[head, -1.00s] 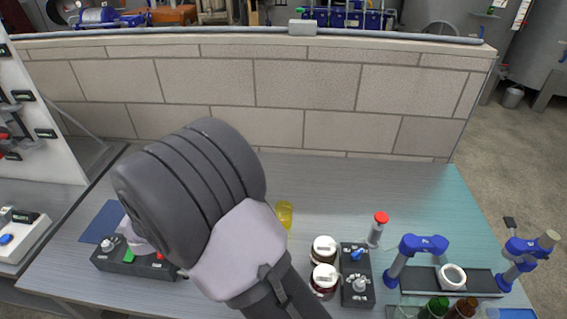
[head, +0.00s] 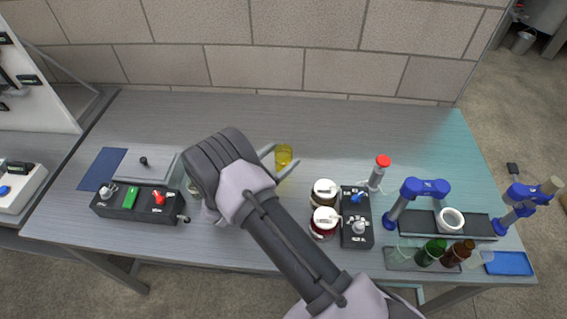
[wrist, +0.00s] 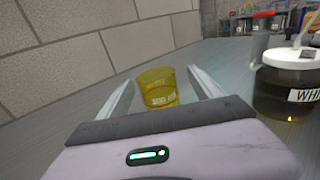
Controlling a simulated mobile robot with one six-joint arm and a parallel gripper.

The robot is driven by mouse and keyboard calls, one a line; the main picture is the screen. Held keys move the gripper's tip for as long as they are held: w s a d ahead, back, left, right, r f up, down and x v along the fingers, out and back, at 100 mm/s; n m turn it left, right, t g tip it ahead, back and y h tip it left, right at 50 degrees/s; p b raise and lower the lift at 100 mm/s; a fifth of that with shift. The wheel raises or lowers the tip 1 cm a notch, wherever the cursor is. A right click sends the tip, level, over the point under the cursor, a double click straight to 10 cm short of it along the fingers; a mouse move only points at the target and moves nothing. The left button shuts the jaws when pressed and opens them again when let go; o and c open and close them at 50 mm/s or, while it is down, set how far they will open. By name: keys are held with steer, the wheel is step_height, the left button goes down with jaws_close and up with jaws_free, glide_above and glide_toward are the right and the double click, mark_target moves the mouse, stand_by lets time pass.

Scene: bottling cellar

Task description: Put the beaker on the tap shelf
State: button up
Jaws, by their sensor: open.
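In the wrist view the beaker appears between the fingers with gaps on both sides. I cannot tell which surface is the tap shelf. A dark platform (head: 474,226) with a white ring stands between two blue fixtures at the right.
Two white-lidded jars (head: 323,221) stand right of the beaker, beside a dark lever box (head: 355,205) and a red-topped bottle (head: 376,177). Glasses and bottles stand at the front right. A control box (head: 128,203) sits left. A block wall closes the back.

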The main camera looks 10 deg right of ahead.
mark_target(289, 148)
steer(key=b+x, duration=0.1)
steer(key=x, duration=0.3)
steer(key=shift+w, duration=0.3)
steer(key=shift+r, duration=0.1)
steer(key=c, duration=1.6)
